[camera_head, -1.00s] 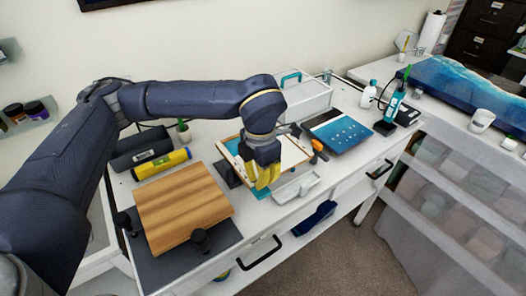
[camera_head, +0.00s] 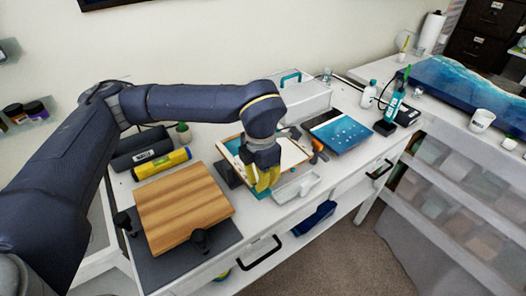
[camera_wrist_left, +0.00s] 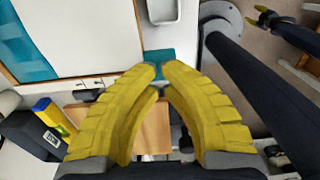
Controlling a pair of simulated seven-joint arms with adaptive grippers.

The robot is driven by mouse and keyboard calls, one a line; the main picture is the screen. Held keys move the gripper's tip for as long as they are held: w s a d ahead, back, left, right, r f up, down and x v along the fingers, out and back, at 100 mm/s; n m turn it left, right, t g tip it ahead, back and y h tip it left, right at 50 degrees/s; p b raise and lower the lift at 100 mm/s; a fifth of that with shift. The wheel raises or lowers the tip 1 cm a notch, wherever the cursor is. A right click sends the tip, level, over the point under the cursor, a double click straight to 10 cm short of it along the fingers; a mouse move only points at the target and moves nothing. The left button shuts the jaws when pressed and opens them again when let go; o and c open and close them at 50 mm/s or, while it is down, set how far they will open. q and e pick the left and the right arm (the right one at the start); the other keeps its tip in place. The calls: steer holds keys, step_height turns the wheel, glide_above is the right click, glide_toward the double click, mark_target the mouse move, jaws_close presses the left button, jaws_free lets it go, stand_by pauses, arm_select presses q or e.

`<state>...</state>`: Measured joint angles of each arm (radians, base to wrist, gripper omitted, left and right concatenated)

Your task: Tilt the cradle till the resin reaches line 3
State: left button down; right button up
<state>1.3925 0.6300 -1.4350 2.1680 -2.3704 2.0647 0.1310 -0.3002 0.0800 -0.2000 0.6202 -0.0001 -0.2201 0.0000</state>
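The cradle (camera_head: 226,147) is a wood-edged frame with a white panel on the desk. It also fills the upper left of the left wrist view (camera_wrist_left: 144,30). Teal resin (camera_wrist_left: 30,62) covers part of the panel at its left side there; I cannot make out numbered lines. A teal tab (camera_wrist_left: 158,54) sticks out at the cradle's near side. My left gripper (camera_head: 266,187) is over that side, its yellow fingertips (camera_wrist_left: 161,70) closed together on the tab. My right gripper (camera_wrist_left: 258,16) hangs apart at the upper right of the wrist view, fingers spread and empty.
A wooden board (camera_head: 184,203) on a dark base is left of the cradle, with a yellow level (camera_head: 162,164) behind. A white tray (camera_head: 296,188) sits close in front of the gripper.

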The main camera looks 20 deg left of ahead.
arm_select(q)
steer(key=shift+f, duration=2.05)
stand_by(6.0)
